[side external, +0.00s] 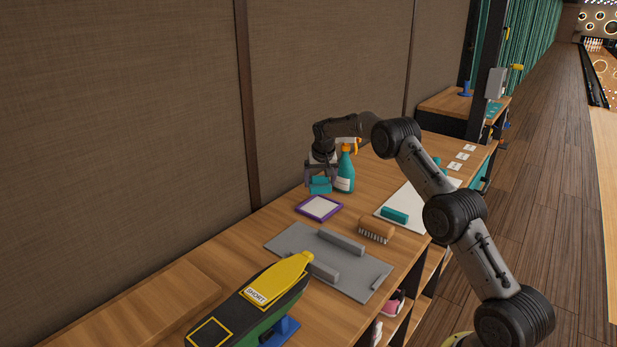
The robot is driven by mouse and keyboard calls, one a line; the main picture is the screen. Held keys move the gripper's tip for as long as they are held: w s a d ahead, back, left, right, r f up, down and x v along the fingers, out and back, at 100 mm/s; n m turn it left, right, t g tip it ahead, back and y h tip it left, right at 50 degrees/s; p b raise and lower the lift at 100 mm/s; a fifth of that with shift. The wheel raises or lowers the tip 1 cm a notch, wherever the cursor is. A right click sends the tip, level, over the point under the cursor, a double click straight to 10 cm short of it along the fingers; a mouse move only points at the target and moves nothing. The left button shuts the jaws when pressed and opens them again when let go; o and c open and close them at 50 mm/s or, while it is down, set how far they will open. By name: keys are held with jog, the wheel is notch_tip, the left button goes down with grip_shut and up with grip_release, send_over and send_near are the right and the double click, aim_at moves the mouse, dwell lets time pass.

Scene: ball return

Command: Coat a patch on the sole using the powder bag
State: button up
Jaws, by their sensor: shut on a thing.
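My gripper (321,173) points down over the far part of the bench and is shut on a small teal bag (320,185), apparently the powder bag. The bag is close to the bench top; I cannot tell whether it touches. A shoe (262,303) is held on a blue stand (284,331) at the near left, its sole facing up. The sole has a yellow front part (285,272) with a white label and a dark rear part with a yellow-outlined square (210,334). My gripper is well away from the shoe.
A teal spray bottle (345,174) stands right beside my gripper. A purple-framed tray (338,208) lies in front. A grey plate (292,240) with grey bars, a brush (376,228) and a teal block (394,215) on a white sheet (414,196) lie nearer. The wall borders the bench at left.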

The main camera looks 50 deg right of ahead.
aim_at(319, 205)
jog(key=shift+f, duration=2.95)
jog(key=shift+f, duration=0.7)
jog(key=shift+r, duration=3.65)
